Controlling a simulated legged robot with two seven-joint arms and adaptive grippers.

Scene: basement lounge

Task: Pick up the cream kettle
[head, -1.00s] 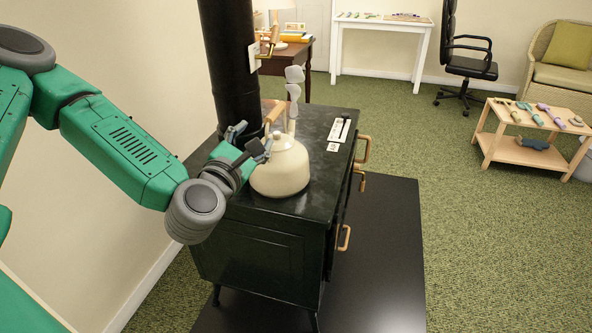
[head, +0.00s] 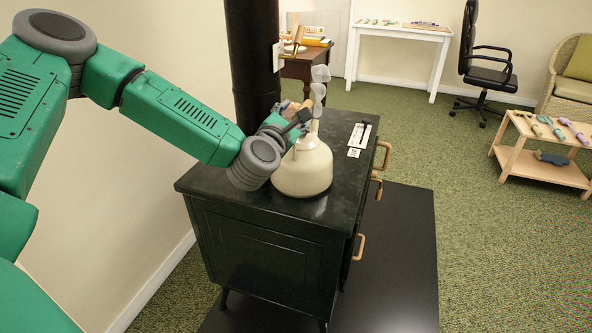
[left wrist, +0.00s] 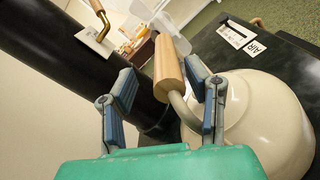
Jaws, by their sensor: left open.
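The cream kettle (head: 303,172) stands upright on the black stove top (head: 345,125). It also shows in the left wrist view (left wrist: 265,120), with its wooden handle grip (left wrist: 167,70) on a metal bracket. My left gripper (head: 297,121) is at the handle side of the kettle, and its wrist hides part of the kettle and most of the handle in the head view. In the left wrist view my left gripper (left wrist: 163,85) is open, with one finger on each side of the handle. Gaps show between the fingers and the grip. My right gripper is not in view.
A black stovepipe (head: 254,60) rises close behind the gripper. A label card (head: 357,140) lies on the stove's right side. Wooden drawer handles (head: 382,158) stick out at the right. A pale upright object (head: 319,85) stands behind the kettle.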

